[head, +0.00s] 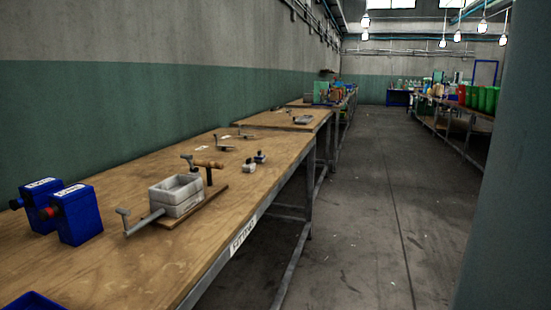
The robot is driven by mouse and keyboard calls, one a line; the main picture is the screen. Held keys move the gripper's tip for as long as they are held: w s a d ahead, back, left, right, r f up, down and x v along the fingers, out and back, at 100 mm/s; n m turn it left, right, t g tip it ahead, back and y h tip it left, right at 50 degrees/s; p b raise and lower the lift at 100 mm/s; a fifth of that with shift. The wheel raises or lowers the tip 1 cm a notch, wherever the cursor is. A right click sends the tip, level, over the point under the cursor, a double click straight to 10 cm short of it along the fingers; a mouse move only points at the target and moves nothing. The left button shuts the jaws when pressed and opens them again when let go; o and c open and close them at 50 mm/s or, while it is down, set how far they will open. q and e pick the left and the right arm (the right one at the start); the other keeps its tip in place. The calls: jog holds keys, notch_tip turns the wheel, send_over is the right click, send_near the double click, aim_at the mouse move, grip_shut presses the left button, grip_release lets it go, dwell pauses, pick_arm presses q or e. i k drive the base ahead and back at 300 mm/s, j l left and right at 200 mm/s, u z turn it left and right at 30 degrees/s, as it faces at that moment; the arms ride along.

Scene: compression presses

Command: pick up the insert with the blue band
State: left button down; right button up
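Two small pale pieces with dark parts stand near the right edge of the long wooden workbench (140,262). The nearer piece (248,167) is whitish grey. The farther piece (260,157) is just behind it and to its right, and looks darker and bluish. They may be inserts, but they are too small for me to tell which one has a blue band. Neither of my grippers is in view.
A grey box-shaped press (178,205) with a long handle sits on a board on the bench. Two blue boxes (78,215) stand at the left. A dark blue tray (34,302) shows at bottom left. The aisle floor (370,220) is clear; a grey-green surface (515,180) blocks the right.

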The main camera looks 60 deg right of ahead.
aim_at(260, 157)
jog(key=z, duration=2)
jog(key=i+l+z, duration=0.15)
jog(key=i+z, duration=0.5)
jog(key=i, duration=2.75)
jog(key=i+l+u, duration=0.1)
jog(key=i, duration=0.6)
jog(key=i+l, duration=0.1)
jog(key=i, duration=0.65)
jog(key=i+l+u, duration=0.15)
jog(key=i, duration=0.55)
jog(key=i+u, duration=0.15)
jog(key=u, duration=2.45)
